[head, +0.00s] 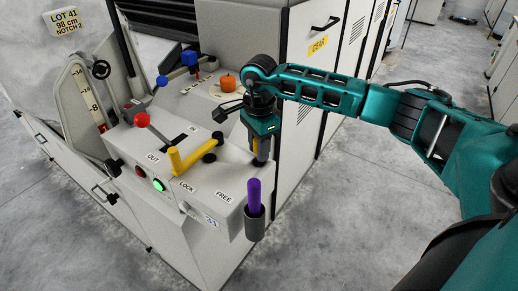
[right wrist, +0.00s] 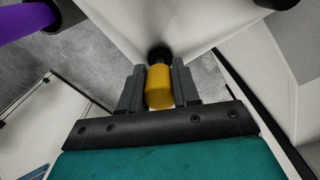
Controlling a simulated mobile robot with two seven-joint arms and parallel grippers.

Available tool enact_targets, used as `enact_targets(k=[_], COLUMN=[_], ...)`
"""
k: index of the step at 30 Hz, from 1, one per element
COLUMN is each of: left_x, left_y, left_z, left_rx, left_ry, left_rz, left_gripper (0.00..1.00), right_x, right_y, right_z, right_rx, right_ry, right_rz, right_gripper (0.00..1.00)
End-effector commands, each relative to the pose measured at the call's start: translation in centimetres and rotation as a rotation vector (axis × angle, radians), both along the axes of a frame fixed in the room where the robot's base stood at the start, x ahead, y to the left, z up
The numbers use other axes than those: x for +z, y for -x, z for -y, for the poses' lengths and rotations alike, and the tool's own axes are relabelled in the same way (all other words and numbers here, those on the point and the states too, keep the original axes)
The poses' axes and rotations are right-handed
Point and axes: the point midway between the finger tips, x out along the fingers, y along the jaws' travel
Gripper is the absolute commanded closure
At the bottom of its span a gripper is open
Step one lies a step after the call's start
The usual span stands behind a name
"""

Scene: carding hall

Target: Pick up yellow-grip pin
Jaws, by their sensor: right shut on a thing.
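The yellow-grip pin (right wrist: 159,88) shows in the right wrist view as a short yellow cylinder between the two dark fingers. My right gripper (right wrist: 159,90) is shut on it. A dark round part (right wrist: 158,54) shows just beyond the yellow grip; I cannot tell whether the pin still sits in it. In the head view my right gripper (head: 261,152) points down beside the right edge of the machine's control panel, and its fingers hide most of the pin. My left gripper is not in view.
A purple grip (head: 254,190) stands in a dark holder (head: 255,225) at the panel's front right corner. A yellow lever (head: 190,155), a red-knobbed lever (head: 142,120) and blue knobs (head: 189,58) stand on the panel (head: 215,180). An orange object (head: 228,83) lies behind. Tall cabinets stand behind my arm.

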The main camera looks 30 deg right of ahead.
Motion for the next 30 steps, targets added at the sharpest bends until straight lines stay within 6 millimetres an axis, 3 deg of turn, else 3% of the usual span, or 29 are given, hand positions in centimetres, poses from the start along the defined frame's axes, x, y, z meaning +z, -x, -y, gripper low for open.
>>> enact_targets(k=[4, 17, 23, 30], left_x=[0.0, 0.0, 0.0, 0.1], left_y=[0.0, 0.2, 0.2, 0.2], left_z=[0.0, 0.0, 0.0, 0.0], left_rx=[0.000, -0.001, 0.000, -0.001], left_ry=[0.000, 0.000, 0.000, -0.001], left_rz=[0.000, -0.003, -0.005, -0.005], left_gripper=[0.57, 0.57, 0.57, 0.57], right_x=[0.0, 1.2, 4.3, 10.0], right_y=[0.0, -0.1, -0.2, -0.2], right_z=[0.0, 0.0, 0.0, 0.0], right_rx=[0.000, 0.000, 0.000, 0.000], right_ry=[0.000, -0.001, -0.001, 0.000], right_rz=[0.000, 0.004, 0.006, 0.007], right_gripper=[1.00, 1.00, 1.00, 1.00])
